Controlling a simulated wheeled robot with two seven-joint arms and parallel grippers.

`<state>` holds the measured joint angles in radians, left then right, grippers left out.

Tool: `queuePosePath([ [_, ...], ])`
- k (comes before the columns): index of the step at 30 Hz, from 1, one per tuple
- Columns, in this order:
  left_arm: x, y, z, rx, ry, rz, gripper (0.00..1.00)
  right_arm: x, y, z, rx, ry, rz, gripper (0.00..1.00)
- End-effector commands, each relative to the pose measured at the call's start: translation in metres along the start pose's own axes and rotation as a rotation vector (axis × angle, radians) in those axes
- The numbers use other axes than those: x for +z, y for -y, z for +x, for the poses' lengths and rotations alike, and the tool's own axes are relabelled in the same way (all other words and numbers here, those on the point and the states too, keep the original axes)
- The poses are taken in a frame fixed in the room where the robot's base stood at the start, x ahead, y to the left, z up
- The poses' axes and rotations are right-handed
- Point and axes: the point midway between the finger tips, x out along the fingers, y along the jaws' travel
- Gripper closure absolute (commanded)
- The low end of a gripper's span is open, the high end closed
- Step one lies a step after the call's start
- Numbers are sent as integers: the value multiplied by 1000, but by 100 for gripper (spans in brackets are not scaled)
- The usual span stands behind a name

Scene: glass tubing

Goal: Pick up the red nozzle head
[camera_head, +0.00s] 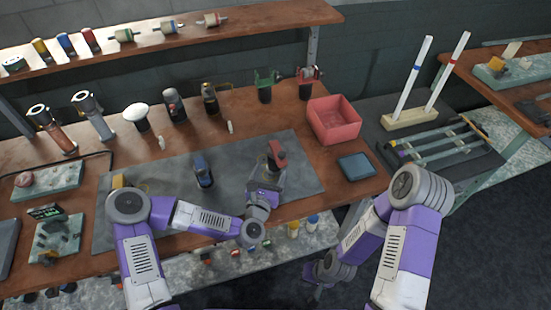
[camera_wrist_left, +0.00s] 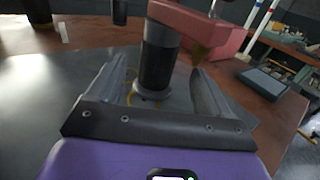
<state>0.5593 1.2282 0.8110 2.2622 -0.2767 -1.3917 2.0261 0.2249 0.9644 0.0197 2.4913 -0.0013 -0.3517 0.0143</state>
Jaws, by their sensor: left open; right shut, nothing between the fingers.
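The red nozzle head (camera_head: 278,149) sits on top of an upright dark cylinder on the grey mat, right of the mat's middle. In the left wrist view the red head (camera_wrist_left: 190,22) is at the top, with the black cylinder (camera_wrist_left: 160,60) below it. My left gripper (camera_head: 268,180) is at this piece, open, with its fingers on either side of the cylinder, below the head. Whether the fingers touch it I cannot tell. My right gripper (camera_head: 318,290) is low in front of the bench, shut and empty, partly hidden by my own arm.
A dark blue piece (camera_head: 203,170) stands on the mat (camera_head: 240,160) to the left. A red open box (camera_head: 334,120) and a dark flat tray (camera_head: 356,166) are on the right. Several bottles and tools line the back of the bench. A side table holds two white rods (camera_head: 412,80).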

Motion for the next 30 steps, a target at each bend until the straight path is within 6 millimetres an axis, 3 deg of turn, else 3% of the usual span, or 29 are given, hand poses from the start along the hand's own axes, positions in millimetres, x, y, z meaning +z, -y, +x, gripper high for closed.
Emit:
queuePosePath([
  [7,1,-2,36,2,1,3,20,0,-1,3,0,-1,0,100],
  [17,1,-2,43,1,-1,1,20,-1,-1,3,0,-1,0,100],
  [30,1,-2,42,1,0,1,88,0,-1,3,0,-1,0,100],
])
